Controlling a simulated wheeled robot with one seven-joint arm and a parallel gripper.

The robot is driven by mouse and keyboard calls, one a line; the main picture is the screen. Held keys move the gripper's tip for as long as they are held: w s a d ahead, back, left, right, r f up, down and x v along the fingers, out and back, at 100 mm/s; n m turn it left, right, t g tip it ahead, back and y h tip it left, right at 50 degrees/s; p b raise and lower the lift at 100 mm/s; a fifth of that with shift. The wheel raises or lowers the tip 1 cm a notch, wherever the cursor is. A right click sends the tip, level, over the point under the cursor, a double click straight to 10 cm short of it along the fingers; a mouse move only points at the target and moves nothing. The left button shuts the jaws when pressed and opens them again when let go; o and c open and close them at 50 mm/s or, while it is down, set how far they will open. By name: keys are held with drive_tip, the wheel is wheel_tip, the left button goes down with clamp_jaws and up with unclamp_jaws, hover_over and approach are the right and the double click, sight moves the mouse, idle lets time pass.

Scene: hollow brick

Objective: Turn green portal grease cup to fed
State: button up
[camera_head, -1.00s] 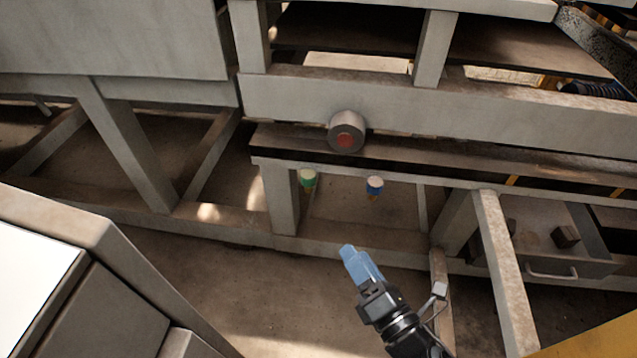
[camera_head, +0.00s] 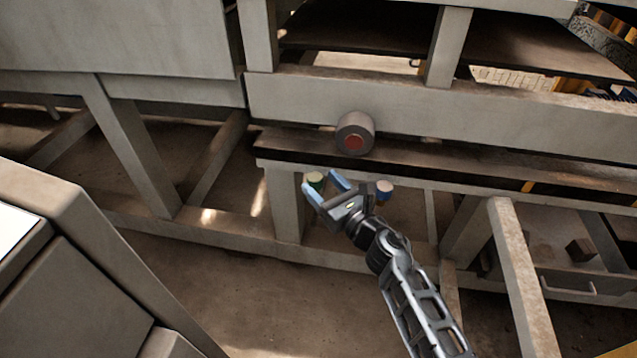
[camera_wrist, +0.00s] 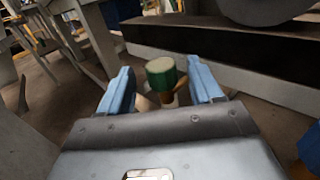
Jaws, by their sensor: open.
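The green grease cup (camera_head: 315,180) with a pale top hangs at the lower rail of the grey frame in the head view, partly behind my gripper's blue fingers. My gripper (camera_head: 324,188) is open and close in front of it. In the wrist view the green cup (camera_wrist: 161,74) stands between the two blue fingertips (camera_wrist: 162,88), a little beyond them, with a brass-coloured part below it. No contact shows. The blue grease cup (camera_head: 384,188) sits to the right, just past my gripper.
A round grey housing with a red centre (camera_head: 354,134) juts from the beam above the cups. Grey posts (camera_head: 287,205) stand left and right of them. A grey cabinet (camera_head: 75,270) fills the lower left. A drawer with a handle (camera_head: 568,288) is at the lower right.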

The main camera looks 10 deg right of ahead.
drive_tip(key=shift+x, duration=1.1)
drive_tip(key=c, duration=1.1)
